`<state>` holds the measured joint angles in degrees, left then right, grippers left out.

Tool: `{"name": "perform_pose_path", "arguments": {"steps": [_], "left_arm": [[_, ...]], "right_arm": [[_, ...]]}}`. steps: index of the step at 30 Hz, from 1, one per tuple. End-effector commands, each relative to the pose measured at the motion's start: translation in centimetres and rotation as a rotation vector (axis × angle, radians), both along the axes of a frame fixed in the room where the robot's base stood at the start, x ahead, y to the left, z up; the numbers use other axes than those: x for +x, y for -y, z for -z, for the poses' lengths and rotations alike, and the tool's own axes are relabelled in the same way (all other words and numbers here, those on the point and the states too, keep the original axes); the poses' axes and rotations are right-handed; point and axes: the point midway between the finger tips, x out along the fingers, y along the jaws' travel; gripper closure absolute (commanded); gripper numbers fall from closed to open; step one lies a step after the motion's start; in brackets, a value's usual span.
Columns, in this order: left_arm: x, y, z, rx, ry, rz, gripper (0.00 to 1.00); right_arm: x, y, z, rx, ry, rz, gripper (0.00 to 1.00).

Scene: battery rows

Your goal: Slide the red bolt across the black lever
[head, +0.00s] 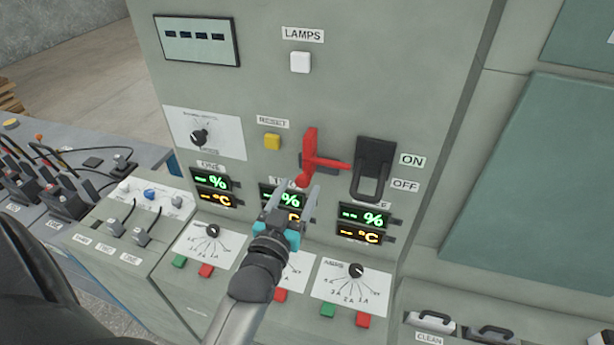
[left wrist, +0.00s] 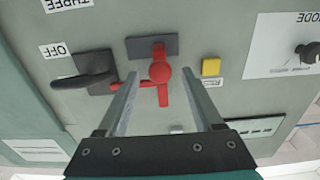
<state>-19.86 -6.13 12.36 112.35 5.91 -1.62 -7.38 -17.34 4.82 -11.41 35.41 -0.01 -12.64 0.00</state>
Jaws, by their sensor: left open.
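The red bolt (head: 311,150) is mounted on the grey cabinet front, left of the black lever (head: 377,152). Its red rod points right and ends at the lever's near edge; I cannot tell whether it touches. The lever's loop handle hangs down beside the OFF label. My left gripper (head: 301,186) is open and empty, just below and in front of the bolt. In the left wrist view, the bolt's round red knob (left wrist: 159,73) appears between the two fingertips (left wrist: 159,78), apart from both. The black lever (left wrist: 88,80) is left there. My right gripper is not in view.
A yellow RESET button (head: 272,142) is left of the bolt. Lit displays (head: 363,218) and dials (head: 356,270) sit below. A white LAMPS button (head: 300,62) is above. The cabinet face between the bolt and that button is clear.

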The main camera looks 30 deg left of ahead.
Motion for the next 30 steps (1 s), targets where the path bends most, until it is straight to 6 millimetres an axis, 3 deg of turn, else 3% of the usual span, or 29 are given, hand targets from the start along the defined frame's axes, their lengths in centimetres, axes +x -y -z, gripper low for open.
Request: {"name": "perform_pose_path", "arguments": {"steps": [6,12,26,30], "left_arm": [[3.3,-0.8,0.2,0.001,0.003,0.001,0.32],[5.3,-1.3,0.2,-0.001,0.001,0.0,0.32],[6.3,-1.5,0.0,0.0,-0.001,0.0,0.32],[6.3,-1.5,0.0,0.0,-0.001,0.0,0.46]], "right_arm": [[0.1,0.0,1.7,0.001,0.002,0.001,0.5],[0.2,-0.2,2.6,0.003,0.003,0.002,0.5],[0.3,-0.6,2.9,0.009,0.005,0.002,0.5],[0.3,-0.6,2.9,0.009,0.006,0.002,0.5]]}}
